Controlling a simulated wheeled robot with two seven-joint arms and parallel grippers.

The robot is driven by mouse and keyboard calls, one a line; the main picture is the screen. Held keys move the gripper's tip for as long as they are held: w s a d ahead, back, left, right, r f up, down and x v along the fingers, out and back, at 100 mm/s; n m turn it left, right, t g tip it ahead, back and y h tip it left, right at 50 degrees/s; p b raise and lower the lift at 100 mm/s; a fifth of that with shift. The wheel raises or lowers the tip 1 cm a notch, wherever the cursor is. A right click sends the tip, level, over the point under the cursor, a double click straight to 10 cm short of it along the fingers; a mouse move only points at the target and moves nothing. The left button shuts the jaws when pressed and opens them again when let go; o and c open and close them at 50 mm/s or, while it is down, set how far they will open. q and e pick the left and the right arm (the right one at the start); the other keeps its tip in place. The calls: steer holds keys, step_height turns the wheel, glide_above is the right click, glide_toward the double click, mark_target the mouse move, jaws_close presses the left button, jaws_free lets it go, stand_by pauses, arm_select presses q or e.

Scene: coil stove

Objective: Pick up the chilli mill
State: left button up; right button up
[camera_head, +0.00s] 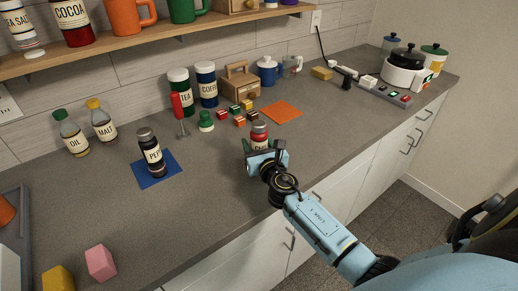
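The chilli mill (260,132) is a red jar with a dark cap and a pale, partly hidden label that starts "CH". It stands upright on the grey counter near the front edge. My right gripper (262,148) reaches it from the front, with dark fingers showing on either side of the mill. The gripper hides the mill's lower part, and I cannot tell whether the fingers press on it. My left gripper is not in view.
A pepper mill (153,157) stands on a blue mat (144,180) to the left. Small coloured blocks (239,120) and an orange mat (282,112) lie behind the chilli mill. A shelf (130,45) overhangs the back. Counter between the pepper and chilli mills is clear.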

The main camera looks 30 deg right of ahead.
steer(key=c, duration=0.7)
steer(key=shift+r, duration=0.1)
steer(key=shift+c, duration=0.2)
